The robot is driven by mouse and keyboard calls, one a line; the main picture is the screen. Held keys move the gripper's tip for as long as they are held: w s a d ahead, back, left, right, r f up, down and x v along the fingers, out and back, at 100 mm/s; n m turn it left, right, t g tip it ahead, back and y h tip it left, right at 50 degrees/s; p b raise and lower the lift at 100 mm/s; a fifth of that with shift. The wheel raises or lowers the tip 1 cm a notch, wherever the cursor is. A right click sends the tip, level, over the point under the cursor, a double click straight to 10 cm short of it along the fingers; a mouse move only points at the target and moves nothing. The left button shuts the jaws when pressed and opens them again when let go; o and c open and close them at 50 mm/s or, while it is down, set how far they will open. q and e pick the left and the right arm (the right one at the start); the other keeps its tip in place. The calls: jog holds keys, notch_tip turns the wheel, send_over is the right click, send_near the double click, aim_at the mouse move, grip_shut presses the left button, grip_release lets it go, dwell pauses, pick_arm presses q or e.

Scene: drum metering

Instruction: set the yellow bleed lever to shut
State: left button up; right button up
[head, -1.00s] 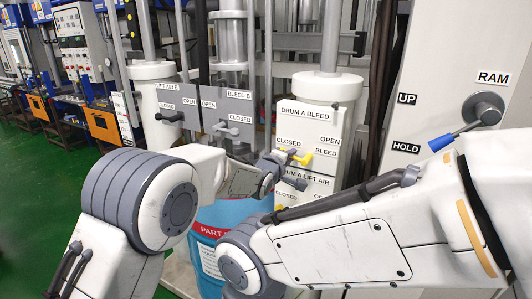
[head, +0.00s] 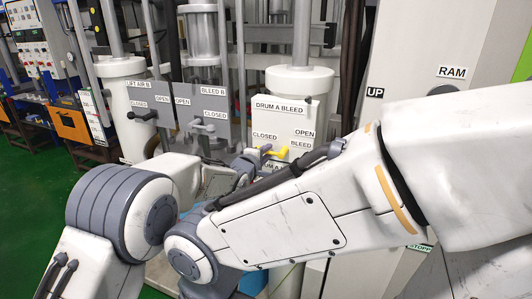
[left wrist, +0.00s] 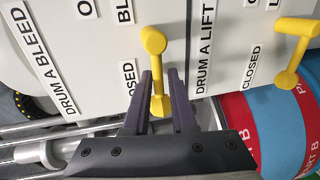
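The yellow bleed lever (head: 274,152) is on the white panel under the DRUM A BLEED label. In the left wrist view its handle (left wrist: 157,90) runs from the pivot towards the CLOSED side of the panel. My left gripper (head: 247,160) is at the lever. In the left wrist view its two dark fingers (left wrist: 161,75) stand on either side of the handle, with a gap between them. I see no clear grip on it. My right arm crosses the front of the head view. Its gripper is not visible.
A second yellow lever (left wrist: 295,50) sits by the DRUM A LIFT label, beside a blue and red drum (left wrist: 275,120). Grey panels with dark levers (head: 202,127) stand left of the bleed panel. My right arm covers much of the RAM panel (head: 440,88).

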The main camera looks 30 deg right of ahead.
pick_arm(q)
jog(key=shift+o, duration=0.5)
jog(key=shift+s+a, duration=0.1)
jog(key=b+v, duration=0.3)
jog(key=v, duration=0.7)
jog(key=shift+s+r, duration=0.1)
